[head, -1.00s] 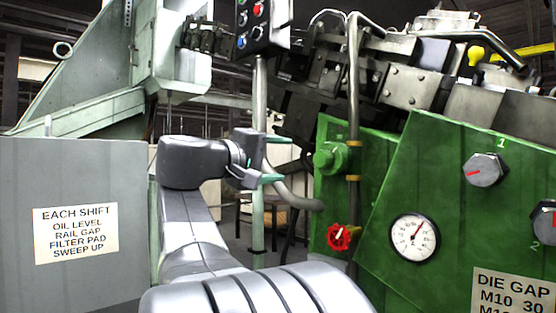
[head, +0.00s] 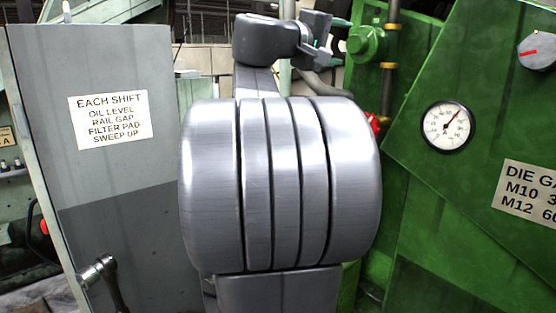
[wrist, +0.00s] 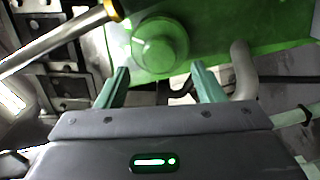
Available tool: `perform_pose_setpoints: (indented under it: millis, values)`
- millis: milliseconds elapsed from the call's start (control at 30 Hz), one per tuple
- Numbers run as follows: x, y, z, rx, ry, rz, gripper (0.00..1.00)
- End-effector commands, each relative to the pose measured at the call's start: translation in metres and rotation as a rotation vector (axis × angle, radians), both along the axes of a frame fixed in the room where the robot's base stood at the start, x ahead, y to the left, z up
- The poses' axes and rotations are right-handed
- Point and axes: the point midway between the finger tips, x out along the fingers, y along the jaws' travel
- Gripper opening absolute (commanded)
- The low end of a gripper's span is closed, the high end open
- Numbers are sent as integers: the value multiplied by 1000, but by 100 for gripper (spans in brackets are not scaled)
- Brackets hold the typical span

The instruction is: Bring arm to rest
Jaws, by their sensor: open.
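My gripper (head: 338,37) is at the top of the head view, above my large grey arm link, and points to the right. Its two green-tipped fingers are apart. In the wrist view my gripper (wrist: 160,82) is open, with nothing between the fingers. A round green fitting (wrist: 160,45) shows beyond the fingertips; I cannot tell how far. My arm hides the middle of the head view.
The green machine panel with a dial gauge (head: 447,127) and a grey knob (head: 538,51) stands on the right. A red valve handle (head: 375,124) is partly hidden. A grey cabinet with a shift sign (head: 110,120) stands left. A pipe (head: 389,70) rises near my gripper.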

Motion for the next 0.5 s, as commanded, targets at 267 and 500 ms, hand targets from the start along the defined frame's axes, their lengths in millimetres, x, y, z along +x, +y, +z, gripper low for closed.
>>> perform_pose_setpoints:
  millis: [267, 500]
  values:
    - [24, -32, 0, -1, 1, -2, 62]
    - [30, -40, 0, 0, 1, -1, 62]
